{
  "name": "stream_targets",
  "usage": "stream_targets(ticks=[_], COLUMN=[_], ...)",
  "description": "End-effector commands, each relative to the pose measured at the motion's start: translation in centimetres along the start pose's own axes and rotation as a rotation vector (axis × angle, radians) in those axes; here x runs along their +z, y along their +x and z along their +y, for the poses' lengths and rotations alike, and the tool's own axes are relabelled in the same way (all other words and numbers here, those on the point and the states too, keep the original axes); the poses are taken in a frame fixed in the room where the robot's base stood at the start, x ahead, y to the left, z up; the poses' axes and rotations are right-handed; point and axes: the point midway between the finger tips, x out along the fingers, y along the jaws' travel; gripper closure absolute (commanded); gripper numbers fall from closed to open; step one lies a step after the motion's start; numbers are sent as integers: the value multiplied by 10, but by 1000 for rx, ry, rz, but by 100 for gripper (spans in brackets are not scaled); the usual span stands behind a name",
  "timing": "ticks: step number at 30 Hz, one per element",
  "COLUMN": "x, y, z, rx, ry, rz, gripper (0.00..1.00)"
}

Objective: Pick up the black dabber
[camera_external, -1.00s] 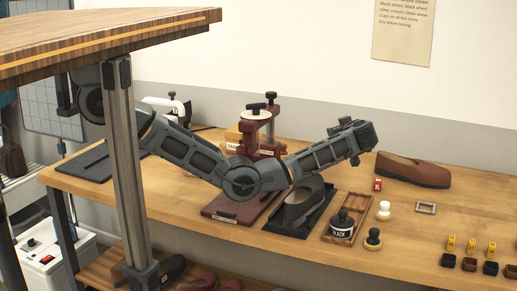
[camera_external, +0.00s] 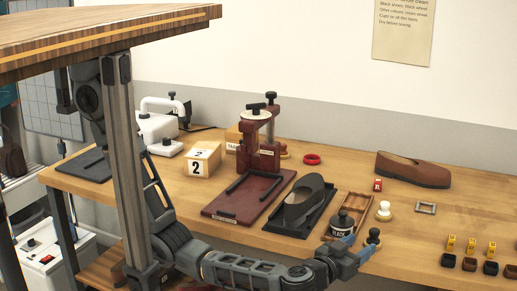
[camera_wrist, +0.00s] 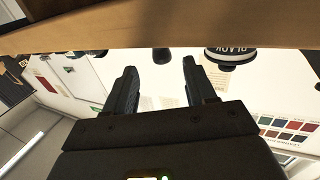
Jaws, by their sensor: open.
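The black dabber (camera_external: 373,236), a small dark knob on a round base, stands upright on the workbench near its front edge, right of the bottle labelled BLACK (camera_external: 341,226). My gripper (camera_external: 366,250) is low at the bench's front edge, close to the dabber; the external view does not show whether they touch. In the wrist view, which is upside down, the two fingers (camera_wrist: 160,88) are apart with nothing between them. A small dark shape beyond the fingertips may be the dabber, partly hidden by the bench edge. The bottle (camera_wrist: 231,55) shows to the right.
A white-topped dabber (camera_external: 383,212) stands behind the black one. A wooden tray (camera_external: 357,202) and a dark stand holding a shoe form (camera_external: 305,205) are to the left. Several small pots lie to the right. The bench edge (camera_wrist: 130,30) spans the wrist view's top.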

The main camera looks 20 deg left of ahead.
Motion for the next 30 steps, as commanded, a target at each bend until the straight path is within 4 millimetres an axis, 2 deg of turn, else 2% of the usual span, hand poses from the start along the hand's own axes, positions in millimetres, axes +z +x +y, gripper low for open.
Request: stream_targets(ticks=[13,18,26,30], x=[-13,-10,-9,-9], y=[53,72,76,75], z=[-2,-2,-2,-2], rx=[-5,-4,-3,-3], ry=[0,-1,-1,-1], rz=[-1,-1,-1,-1], gripper=[45,45,45,55])
